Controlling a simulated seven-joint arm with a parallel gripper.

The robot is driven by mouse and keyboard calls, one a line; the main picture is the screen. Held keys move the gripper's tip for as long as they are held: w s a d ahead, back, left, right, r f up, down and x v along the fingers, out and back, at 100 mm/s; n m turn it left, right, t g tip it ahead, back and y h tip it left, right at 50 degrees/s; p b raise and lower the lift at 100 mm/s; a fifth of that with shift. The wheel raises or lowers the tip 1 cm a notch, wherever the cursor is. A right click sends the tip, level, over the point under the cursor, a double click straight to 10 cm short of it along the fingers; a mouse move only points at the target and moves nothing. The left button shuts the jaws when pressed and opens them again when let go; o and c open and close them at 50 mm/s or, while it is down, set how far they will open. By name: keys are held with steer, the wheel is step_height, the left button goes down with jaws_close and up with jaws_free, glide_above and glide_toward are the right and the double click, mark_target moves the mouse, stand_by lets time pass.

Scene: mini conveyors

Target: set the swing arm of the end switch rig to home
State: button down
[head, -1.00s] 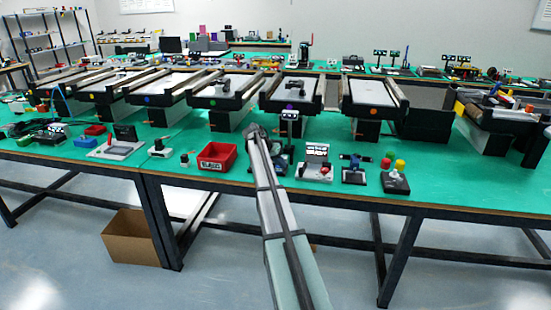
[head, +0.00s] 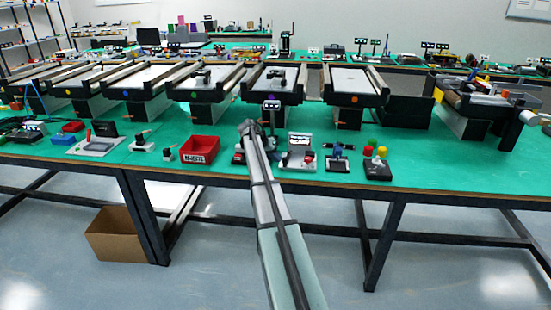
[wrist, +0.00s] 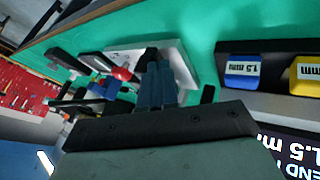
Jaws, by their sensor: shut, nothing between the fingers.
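In the wrist view my gripper (wrist: 165,83) is shut, with its two dark fingers together and nothing held. Its fingertips are over or against a white plate (wrist: 183,62) carrying dark parts and a red knob (wrist: 122,73). I take this for the end switch rig, but cannot be sure. A dark bar (wrist: 92,62) near the knob may be its swing arm. Contact cannot be told. In the head view my arm hides the gripper's fingertips. A small unit with a lit READY screen (head: 299,142) stands just right of my arm.
A red bin (head: 200,150) stands left of my arm. A unit with green, red and yellow knobs (head: 377,166) stands to the right. Conveyors (head: 275,84) line the bench behind. Blue (wrist: 242,75) and yellow (wrist: 308,72) 1.5 mm blocks lie right in the wrist view.

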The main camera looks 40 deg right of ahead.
steer(key=shift+s+d, duration=0.35)
steer(key=shift+s, duration=0.45)
steer(key=w+a, duration=0.2)
steer(key=w, duration=0.1)
steer(key=shift+a, duration=0.4)
steer(key=s+v, duration=0.1)
steer(key=v, duration=0.9)
steer(key=shift+w+a, duration=0.15)
steer(key=shift+w, duration=0.05)
